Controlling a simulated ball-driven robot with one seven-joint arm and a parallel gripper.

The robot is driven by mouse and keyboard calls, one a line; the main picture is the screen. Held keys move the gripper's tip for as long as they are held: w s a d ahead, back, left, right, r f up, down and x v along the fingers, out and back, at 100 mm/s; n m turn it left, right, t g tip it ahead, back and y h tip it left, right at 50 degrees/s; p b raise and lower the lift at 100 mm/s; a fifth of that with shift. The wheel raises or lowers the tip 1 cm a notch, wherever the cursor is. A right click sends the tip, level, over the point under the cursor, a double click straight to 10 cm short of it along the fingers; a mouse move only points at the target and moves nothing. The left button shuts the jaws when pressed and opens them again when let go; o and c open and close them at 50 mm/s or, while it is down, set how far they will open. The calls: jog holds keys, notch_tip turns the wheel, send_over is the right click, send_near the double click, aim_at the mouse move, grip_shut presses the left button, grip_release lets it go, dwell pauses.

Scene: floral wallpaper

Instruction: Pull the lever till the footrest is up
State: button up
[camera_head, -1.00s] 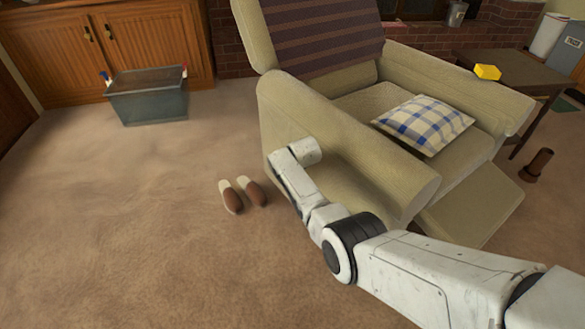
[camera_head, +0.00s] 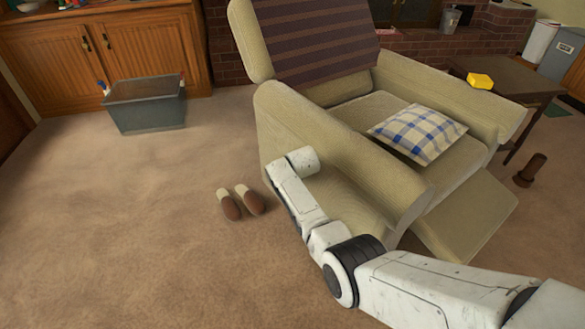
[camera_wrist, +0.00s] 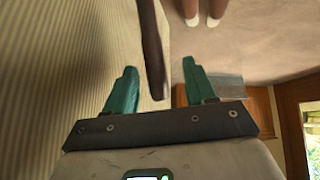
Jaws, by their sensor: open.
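The beige recliner (camera_head: 330,140) has its side towards me. Its footrest (camera_head: 465,215) sticks out at the front, slanting downward from the seat. A dark brown lever (camera_wrist: 152,45) runs along the chair's pale ribbed side in the wrist view. My gripper (camera_wrist: 160,66) is open, with teal fingers on either side of the lever's lower end. I cannot tell whether a finger touches it. In the head view my arm reaches to the chair's side and hides the gripper and lever.
Two slippers (camera_head: 240,203) lie on the carpet left of my arm. A grey bin (camera_head: 146,108) stands near the wooden cabinet. A checked cushion (camera_head: 418,132) lies on the seat. A side table (camera_head: 508,82) with a yellow block (camera_head: 480,80) stands right.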

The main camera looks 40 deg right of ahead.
jog(key=p+v, duration=0.4)
jog(key=v, duration=0.4)
jog(key=shift+a, duration=0.1)
dwell(0.3)
jog(key=s+a+f+g+y, duration=0.15)
jog(key=s+a+f, duration=0.25)
jog(key=s+a, duration=0.45)
jog(key=s+a+r+n+g+y, duration=0.15)
jog(key=s+a, duration=0.25)
jog(key=s, duration=0.6)
jog(key=s+a+r+n+g, duration=0.15)
jog(key=s+a, duration=0.25)
jog(key=s, duration=0.6)
jog(key=s+a+r+g, duration=0.15)
jog(key=s+a, duration=0.25)
jog(key=s, duration=0.6)
notch_tip(320, 180, up, 25)
jog(key=p, duration=2.4)
jog(key=shift+w+p, duration=0.3)
jog(key=shift+p, duration=0.1)
jog(key=shift+a+f, duration=0.1)
jog(key=shift+f, duration=0.05)
